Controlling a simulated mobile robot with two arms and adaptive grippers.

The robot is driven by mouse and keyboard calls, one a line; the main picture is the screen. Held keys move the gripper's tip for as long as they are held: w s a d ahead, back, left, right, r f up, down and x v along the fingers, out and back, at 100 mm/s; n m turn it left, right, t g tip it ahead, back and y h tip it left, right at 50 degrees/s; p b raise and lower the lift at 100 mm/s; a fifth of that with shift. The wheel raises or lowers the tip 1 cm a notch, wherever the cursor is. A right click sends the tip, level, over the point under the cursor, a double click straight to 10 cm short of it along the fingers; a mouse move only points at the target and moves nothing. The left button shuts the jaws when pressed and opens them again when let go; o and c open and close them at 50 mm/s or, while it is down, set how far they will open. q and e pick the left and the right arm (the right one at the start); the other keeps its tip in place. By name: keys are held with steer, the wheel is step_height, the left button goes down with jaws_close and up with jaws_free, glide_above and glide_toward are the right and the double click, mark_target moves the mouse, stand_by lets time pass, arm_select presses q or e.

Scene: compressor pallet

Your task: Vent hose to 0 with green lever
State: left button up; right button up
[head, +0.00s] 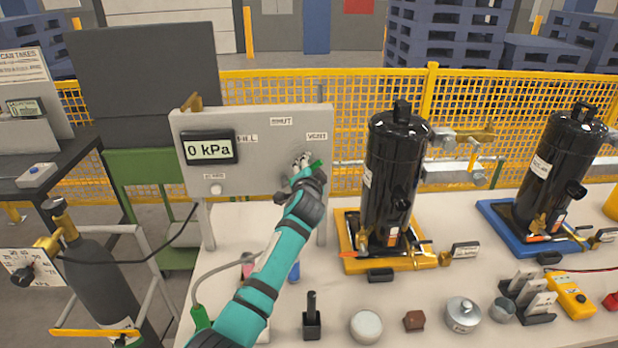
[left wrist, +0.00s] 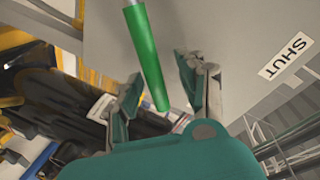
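The grey panel (head: 262,122) carries a display (head: 208,149) that reads 0 kPa. Its labels FILL, SHUT (head: 281,121) and VENT (head: 317,136) surround the lever's area. The green lever (head: 316,167) shows just below VENT, partly hidden by my left gripper (head: 303,164). In the left wrist view the green lever (left wrist: 147,52) reaches down between the two fingers of my left gripper (left wrist: 158,74). Gaps show on both sides of it, so the fingers look open around the lever, not closed on it. My right gripper is not in view.
A black compressor (head: 392,175) on a yellow tray (head: 350,262) stands right of the panel. Another one (head: 556,170) stands on a blue tray farther right. Small parts, including a white cap (head: 366,325), line the table's front. A grey gas cylinder (head: 97,270) stands at left.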

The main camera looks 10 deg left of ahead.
arm_select(q)
steer(key=v, duration=1.1)
steer(key=shift+s, duration=0.3)
steer(key=shift+f, duration=0.1)
